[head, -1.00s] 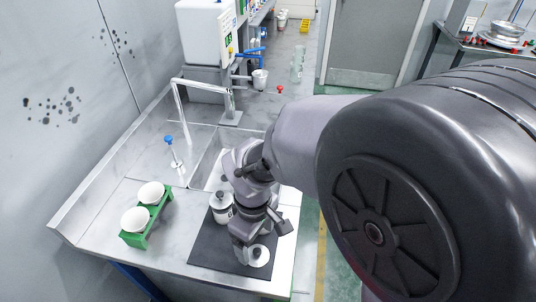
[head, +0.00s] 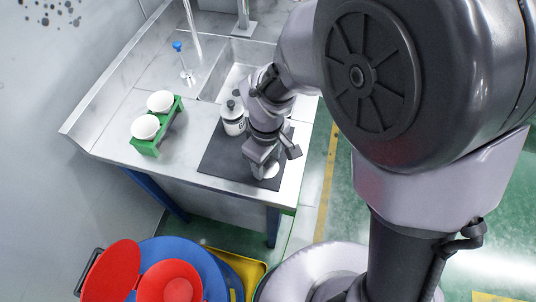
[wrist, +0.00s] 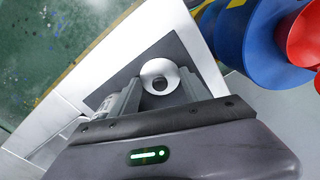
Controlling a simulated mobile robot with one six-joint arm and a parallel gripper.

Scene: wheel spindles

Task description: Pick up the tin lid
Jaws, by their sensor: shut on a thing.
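The tin lid (wrist: 160,76) is a round, pale disc with a dark knob at its middle. In the wrist view it lies between and just beyond the fingertips of my gripper (wrist: 159,84). In the head view the lid (head: 271,170) shows partly from behind my gripper (head: 264,166), low over the dark mat (head: 215,160). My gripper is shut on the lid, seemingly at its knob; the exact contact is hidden. Whether the lid touches the mat cannot be told. A white tin with a black-knobbed top (head: 233,122) stands on the mat to the left of my gripper.
A green rack (head: 146,146) with two white cups stands on the counter at left. The sink (head: 222,72) and tap are behind. Blue and red round bins (head: 190,255) stand on the floor in front of the counter. The counter between rack and mat is clear.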

